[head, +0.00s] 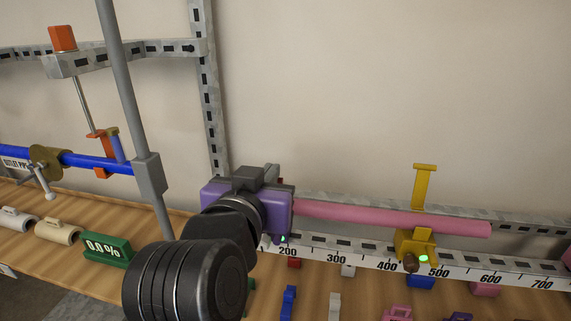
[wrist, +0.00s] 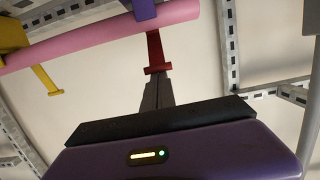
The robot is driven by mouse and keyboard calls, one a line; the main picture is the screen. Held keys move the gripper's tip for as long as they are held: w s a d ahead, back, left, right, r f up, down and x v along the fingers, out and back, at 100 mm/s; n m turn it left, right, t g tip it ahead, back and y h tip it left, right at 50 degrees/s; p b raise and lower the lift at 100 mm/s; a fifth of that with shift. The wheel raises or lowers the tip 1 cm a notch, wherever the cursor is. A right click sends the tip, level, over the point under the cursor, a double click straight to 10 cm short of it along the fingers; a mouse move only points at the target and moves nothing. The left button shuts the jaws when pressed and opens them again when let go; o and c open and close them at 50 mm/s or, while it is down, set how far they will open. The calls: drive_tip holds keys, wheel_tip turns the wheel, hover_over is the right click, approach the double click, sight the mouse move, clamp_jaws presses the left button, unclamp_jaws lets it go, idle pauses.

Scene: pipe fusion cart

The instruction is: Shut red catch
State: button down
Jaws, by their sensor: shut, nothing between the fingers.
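The red catch (wrist: 155,50) shows in the wrist view as a red arm with a wider end bar, standing out from beside the pink pipe (wrist: 110,38). It points the same general way as the raised yellow catch (wrist: 45,78). My gripper (wrist: 156,82) is shut and empty. Its grey fingertips meet the red end bar in the picture; I cannot tell whether they touch it. In the head view my purple gripper body hides most of the red catch, and the pink pipe (head: 390,217) runs right from behind it to the yellow catch (head: 424,187).
A numbered rail (head: 350,258) runs below the pipe. Small coloured blocks, including a blue one (head: 289,300), lie on the wooden surface in front. A green 0.0% display (head: 107,248) stands at left, near a grey post (head: 130,90). The wall above the pipe is clear.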

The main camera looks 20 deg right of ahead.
drive_tip(key=s+a+f+t+h+b, duration=0.2)
drive_tip(key=f+t+h+b, duration=0.3)
drive_tip(key=b, duration=1.8)
drive_tip(key=shift+s+a+f+t+b, duration=0.15)
drive_tip(key=shift+s+f+t+b, duration=0.15)
drive_tip(key=shift+s+f+t, duration=0.45)
drive_tip(key=shift+w+f+t+b, duration=0.15)
drive_tip(key=shift+f+t+b, duration=0.1)
drive_tip(key=shift+b, duration=0.15)
drive_tip(key=shift+r, duration=0.1)
